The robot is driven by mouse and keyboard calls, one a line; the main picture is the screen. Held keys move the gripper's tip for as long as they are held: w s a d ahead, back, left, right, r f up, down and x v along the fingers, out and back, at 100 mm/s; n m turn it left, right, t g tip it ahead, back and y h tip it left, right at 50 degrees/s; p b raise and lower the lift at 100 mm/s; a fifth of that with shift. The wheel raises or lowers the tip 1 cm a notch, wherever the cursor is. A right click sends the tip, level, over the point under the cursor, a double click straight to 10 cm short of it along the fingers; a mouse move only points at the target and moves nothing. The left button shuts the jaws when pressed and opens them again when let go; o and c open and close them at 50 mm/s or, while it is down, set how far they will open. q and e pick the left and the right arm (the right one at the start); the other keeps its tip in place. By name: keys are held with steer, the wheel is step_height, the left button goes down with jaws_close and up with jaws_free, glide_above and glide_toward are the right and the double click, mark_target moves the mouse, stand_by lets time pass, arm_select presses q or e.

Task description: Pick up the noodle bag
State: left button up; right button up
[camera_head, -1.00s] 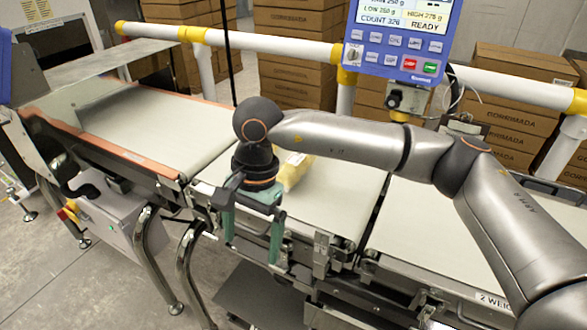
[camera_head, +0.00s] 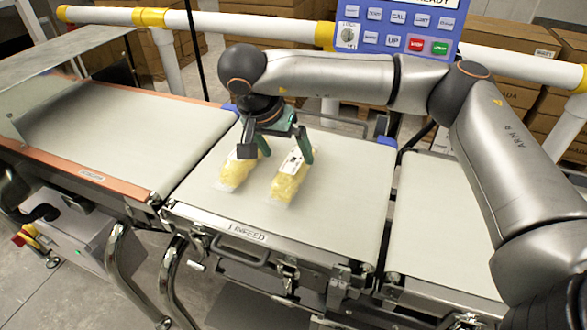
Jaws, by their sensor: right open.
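Two yellow noodle bags in clear wrapping lie on the pale infeed belt (camera_head: 335,215). The left noodle bag (camera_head: 236,174) is partly hidden by my gripper at its far end. The right noodle bag (camera_head: 288,182) has a white label near its far end. My right gripper (camera_head: 276,152) is open, with green and dark fingers, over the far ends of the bags. One finger shows by the left bag and the other just right of the right bag's far end. I cannot tell whether either finger touches a bag. My left gripper is out of view.
An orange-edged conveyor (camera_head: 120,125) adjoins the infeed belt on the left, and another belt (camera_head: 440,220) lies on the right under my arm. A blue control panel (camera_head: 400,28) and a white-yellow rail (camera_head: 270,27) stand behind. The near part of the infeed belt is clear.

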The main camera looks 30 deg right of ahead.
mark_target(291, 162)
steer(key=x, duration=0.6)
steer(key=shift+d+f, duration=0.1)
steer(key=shift+f, duration=0.15)
steer(key=shift+c, duration=0.2)
steer(key=shift+w+r, duration=0.1)
jaws_close()
